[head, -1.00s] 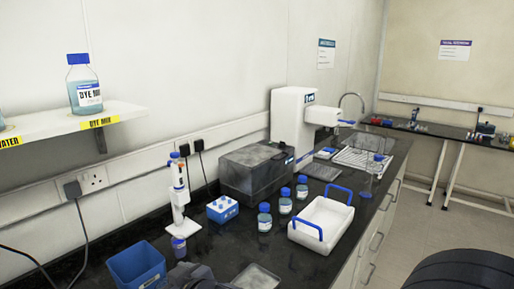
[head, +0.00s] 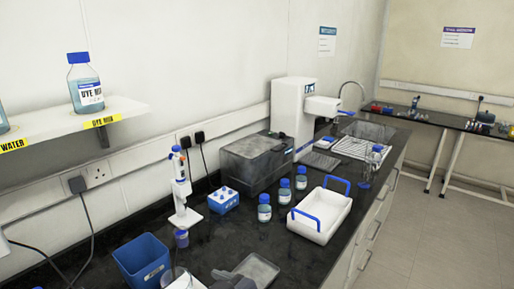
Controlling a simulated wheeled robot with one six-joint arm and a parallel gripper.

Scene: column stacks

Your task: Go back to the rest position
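I cannot make out my gripper in the head view. The task names no object. The black counter (head: 213,249) runs from the lower left to the back right. On it, three blue-capped bottles stand in a row: a front one (head: 264,209), a middle one (head: 284,191) and a back one (head: 301,179). The white tray with blue handles (head: 321,214) stands to their right and looks empty.
A pipette on a stand (head: 180,188), a blue rack (head: 223,201), a blue bin (head: 140,262) and a dark grey box (head: 257,163) crowd the counter. A white machine (head: 293,110) stands behind. A shelf (head: 65,127) holds a dye bottle (head: 86,84). The floor (head: 440,245) at right looks clear.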

